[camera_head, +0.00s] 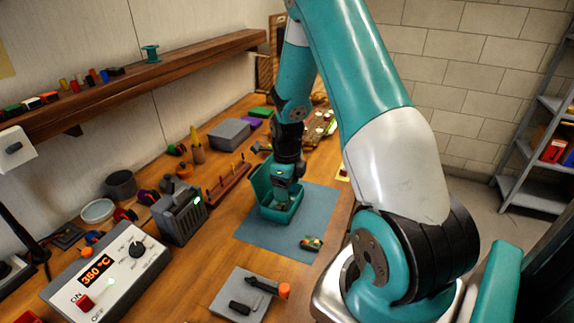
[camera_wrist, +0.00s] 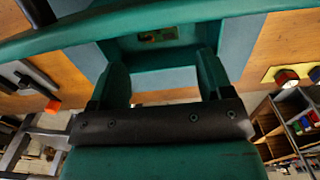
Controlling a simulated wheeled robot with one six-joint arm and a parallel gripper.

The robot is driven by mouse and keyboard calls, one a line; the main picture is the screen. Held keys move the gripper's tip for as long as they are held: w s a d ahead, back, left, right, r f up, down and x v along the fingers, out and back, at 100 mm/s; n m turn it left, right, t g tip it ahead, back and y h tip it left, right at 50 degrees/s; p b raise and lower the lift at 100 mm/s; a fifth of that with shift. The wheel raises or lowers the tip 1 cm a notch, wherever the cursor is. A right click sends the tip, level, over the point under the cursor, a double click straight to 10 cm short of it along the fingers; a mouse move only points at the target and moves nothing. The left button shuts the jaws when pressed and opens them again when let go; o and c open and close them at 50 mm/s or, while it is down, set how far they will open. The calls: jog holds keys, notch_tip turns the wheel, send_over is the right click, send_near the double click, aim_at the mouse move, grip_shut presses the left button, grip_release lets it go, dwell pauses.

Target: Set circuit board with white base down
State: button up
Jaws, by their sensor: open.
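My gripper (camera_head: 282,194) points down into a teal open bin (camera_head: 273,213) on the blue mat in the head view. In the wrist view my gripper (camera_wrist: 163,72) has its two teal fingers apart, with nothing held between them. A small green and brown piece (camera_wrist: 157,35), which looks like a circuit board, shows beyond the fingertips. Whether it has a white base is too small to tell. In the head view a small green and orange piece (camera_head: 311,243) lies on the mat, right of and in front of the bin.
The blue mat (camera_head: 268,237) has bare room in front of the bin. A grey vise-like block (camera_head: 181,214) and a wooden peg rack (camera_head: 229,182) stand to the left. A grey plate with black tools (camera_head: 231,291) and a 350 °C control box (camera_head: 112,266) are nearer.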

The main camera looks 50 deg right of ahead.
notch_tip(320, 180, up, 9)
jog(key=b, duration=0.1)
jog(key=s+a+r+n+y, duration=0.1)
jog(key=a+r+n, duration=0.2)
jog(key=a+n, duration=0.3)
jog(key=s+a+r+n+t, duration=0.1)
jog(key=a+r+n, duration=0.2)
jog(key=a+n, duration=0.25)
jog(key=s+a+r+n+y, duration=0.1)
jog(key=a+r+n, duration=0.1)
jog(key=a+n, duration=0.45)
jog(key=s+a+r+n+y, duration=0.1)
jog(key=s+a+r+n, duration=0.1)
jog(key=s+a+n, duration=0.5)
jog(key=s+a+r+n+g+y, duration=0.1)
jog(key=s+a+r+n, duration=0.2)
jog(key=s+a+n, duration=0.4)
jog(key=n, duration=0.7)
jog(key=shift+s+a+r, duration=0.2)
jog(key=shift+s+r, duration=0.1)
jog(key=shift+s, duration=0.05)
